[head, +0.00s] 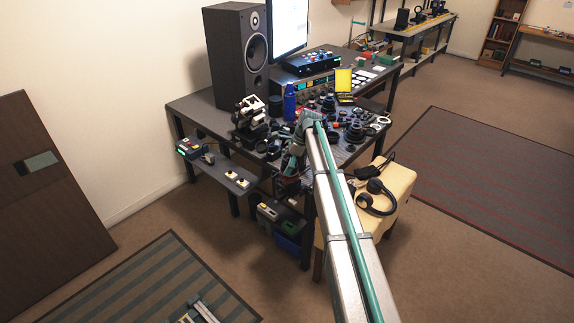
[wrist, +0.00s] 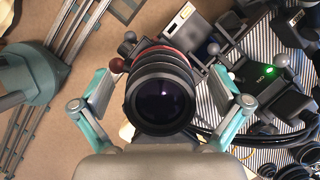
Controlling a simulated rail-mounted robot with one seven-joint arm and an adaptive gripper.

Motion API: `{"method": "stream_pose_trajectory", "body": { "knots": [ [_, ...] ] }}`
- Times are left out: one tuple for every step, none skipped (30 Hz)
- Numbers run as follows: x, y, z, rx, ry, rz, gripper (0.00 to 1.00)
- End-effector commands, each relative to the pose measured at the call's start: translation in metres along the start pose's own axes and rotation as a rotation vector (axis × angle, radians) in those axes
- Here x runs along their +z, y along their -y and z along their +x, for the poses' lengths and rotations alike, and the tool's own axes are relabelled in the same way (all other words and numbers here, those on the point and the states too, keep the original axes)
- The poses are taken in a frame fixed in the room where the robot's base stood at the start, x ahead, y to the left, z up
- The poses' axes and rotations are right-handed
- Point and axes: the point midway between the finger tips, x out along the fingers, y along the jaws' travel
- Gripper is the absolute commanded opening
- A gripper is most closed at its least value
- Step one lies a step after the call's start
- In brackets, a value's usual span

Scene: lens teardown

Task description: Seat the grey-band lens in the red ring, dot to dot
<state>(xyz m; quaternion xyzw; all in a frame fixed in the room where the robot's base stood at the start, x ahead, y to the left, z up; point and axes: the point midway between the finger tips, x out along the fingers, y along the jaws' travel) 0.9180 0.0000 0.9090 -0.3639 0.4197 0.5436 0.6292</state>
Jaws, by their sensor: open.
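In the wrist view, a black lens barrel (wrist: 160,100) with a dark glass front faces the camera. A red ring (wrist: 172,52) runs around its far end. I cannot make out a grey band or any alignment dots. My gripper (wrist: 160,72) is open, with one teal-and-grey finger on each side of the barrel; contact at the fingertips is not clear. In the head view my gripper (head: 293,150) is at the front edge of the workbench (head: 190,104), partly hidden by my arm, and the lens cannot be picked out there.
Several dark lenses and rings crowd the bench top around a blue bottle (head: 290,102). A black speaker (head: 235,55) stands at the back left. Headphones (head: 376,197) lie on a cream stool (head: 398,180) at right. In the wrist view, a black device with a green light (wrist: 239,75) and cables sit at right.

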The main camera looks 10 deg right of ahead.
Motion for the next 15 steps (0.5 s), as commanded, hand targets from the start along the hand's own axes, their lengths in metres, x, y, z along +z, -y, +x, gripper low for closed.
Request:
{"method": "stream_pose_trajectory", "body": {
  "knots": [
    [0.000,0.000,0.001,0.001,0.000,0.000,0.99],
    [0.000,0.000,0.000,0.000,0.000,0.000,0.99],
    [0.000,0.000,-0.001,0.000,0.000,0.000,0.99],
    [0.000,0.000,-0.002,0.000,0.000,0.000,0.99],
    [0.000,0.000,-0.004,0.000,0.000,0.000,0.99],
    [0.000,0.000,-0.006,-0.001,0.000,0.000,0.99],
    [0.000,0.000,-0.009,-0.001,0.000,0.000,0.99],
    [0.000,0.000,-0.013,-0.002,0.000,0.000,0.99],
    [0.000,0.000,-0.018,-0.002,0.000,0.000,0.99],
    [0.000,0.000,-0.022,-0.001,0.000,0.000,0.99],
    [0.000,0.000,-0.028,-0.001,0.000,0.000,0.99],
    [0.000,0.001,-0.035,-0.002,0.000,0.000,0.99],
    [0.000,0.001,-0.041,-0.003,0.000,0.000,0.99],
    [0.000,0.001,-0.047,-0.002,0.000,0.000,0.99],
    [0.000,0.001,-0.055,-0.002,0.000,0.000,0.99]
  ]
}}
